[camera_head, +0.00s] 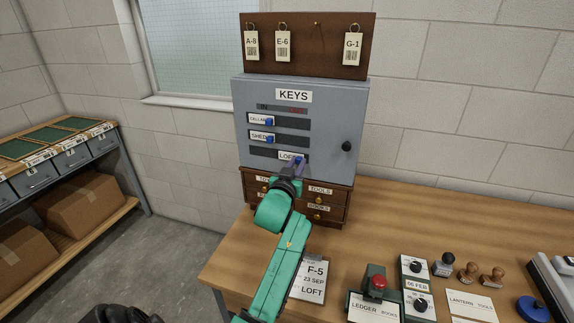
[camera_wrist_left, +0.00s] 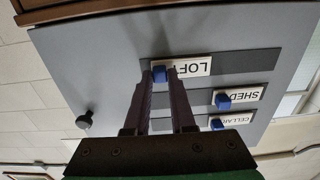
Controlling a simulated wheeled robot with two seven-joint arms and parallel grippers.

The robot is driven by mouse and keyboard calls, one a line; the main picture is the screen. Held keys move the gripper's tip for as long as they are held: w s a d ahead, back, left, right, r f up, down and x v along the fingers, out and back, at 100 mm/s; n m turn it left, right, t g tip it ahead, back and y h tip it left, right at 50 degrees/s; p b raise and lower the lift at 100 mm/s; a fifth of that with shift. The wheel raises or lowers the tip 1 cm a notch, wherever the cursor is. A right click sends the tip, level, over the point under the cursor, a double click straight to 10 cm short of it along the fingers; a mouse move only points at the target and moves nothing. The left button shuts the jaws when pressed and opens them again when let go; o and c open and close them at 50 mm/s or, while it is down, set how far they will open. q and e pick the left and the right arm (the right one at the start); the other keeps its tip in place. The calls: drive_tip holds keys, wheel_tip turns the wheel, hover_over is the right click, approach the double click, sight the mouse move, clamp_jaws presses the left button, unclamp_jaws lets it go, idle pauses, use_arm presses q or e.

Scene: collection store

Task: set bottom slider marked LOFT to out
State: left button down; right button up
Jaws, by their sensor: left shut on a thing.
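The grey KEYS cabinet (camera_head: 320,120) has three slots with labelled sliders. The bottom slider LOFT (camera_head: 287,156) sits far right in its slot, under the red end of the faint heading strip. The SHED slider (camera_head: 260,137) and CELLAR slider (camera_head: 257,119) sit at the left. My left gripper (camera_head: 299,168) is shut on the blue LOFT knob. In the left wrist view, upside down, the LOFT knob (camera_wrist_left: 159,73) is between the fingertips of my left gripper (camera_wrist_left: 161,82), near the slot's left end. My right gripper is not in view.
Small wooden drawers (camera_head: 333,201) stand under the cabinet, partly behind my left arm. A key board (camera_head: 305,61) hangs above. The table (camera_head: 400,222) holds a card (camera_head: 312,285), a red-button box (camera_head: 376,292) and several stamps at the right front. A shelf (camera_head: 108,150) stands left.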

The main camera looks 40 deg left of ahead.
use_arm(q)
drive_tip(key=shift+d+f, duration=0.1)
drive_tip(key=c, duration=0.8)
unclamp_jaws()
drive_tip(key=shift+w+d, duration=0.1)
drive_tip(key=shift+d, duration=0.1)
drive_tip(key=shift+o, duration=0.2)
drive_tip(key=shift+d, duration=0.1)
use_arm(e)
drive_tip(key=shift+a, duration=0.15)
